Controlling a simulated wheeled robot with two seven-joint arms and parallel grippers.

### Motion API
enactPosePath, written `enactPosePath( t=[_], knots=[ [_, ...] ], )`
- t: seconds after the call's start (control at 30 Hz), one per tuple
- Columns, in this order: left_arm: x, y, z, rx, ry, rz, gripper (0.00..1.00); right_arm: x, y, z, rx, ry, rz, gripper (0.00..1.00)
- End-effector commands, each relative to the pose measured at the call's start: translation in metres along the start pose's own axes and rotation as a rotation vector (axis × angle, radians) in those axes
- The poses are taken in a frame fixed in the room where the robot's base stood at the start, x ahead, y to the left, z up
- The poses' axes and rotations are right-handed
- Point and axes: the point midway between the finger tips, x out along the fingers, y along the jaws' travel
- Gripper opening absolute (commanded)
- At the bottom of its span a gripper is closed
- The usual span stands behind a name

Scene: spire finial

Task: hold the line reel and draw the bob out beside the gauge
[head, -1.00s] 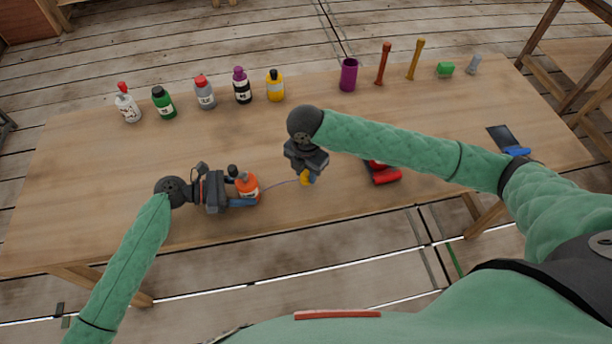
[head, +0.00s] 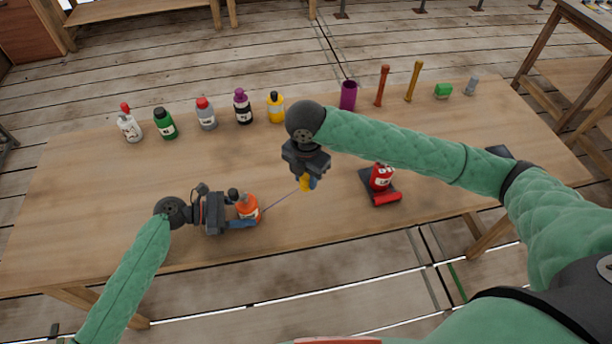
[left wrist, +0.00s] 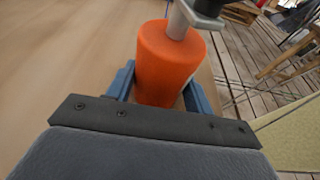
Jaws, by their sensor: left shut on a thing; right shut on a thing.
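The line reel, an orange bottle-shaped body with a pale label (head: 248,208), is near the table's front edge, left of centre. My left gripper (head: 240,222) is shut on it; the left wrist view shows blue fingers on either side of the orange body (left wrist: 168,68). A thin line runs straight from the reel up to the right to the yellow bob (head: 305,183). My right gripper (head: 309,182) points down, shut on the bob, which is partly hidden by the fingers. Right of the bob is a red upright piece (head: 381,177) on a dark plate, possibly the gauge.
A red cylinder (head: 386,198) lies at the dark plate's front. Several bottles, including a green one (head: 165,124), stand along the back left. A purple cup (head: 348,96), upright handles and a green block (head: 443,91) stand back right. The table's (head: 110,200) left middle is clear.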

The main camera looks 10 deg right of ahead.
Motion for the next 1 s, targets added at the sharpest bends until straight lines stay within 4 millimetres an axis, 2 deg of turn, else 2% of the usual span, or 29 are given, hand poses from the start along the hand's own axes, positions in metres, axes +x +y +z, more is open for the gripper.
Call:
enactPosePath(
  t=[1.0],
  knots=[
    [0.0,0.0,0.0,0.0,0.0,0.0,0.39,0.041,0.0,0.0,0.0,0.001,-0.001,0.09]
  ],
)
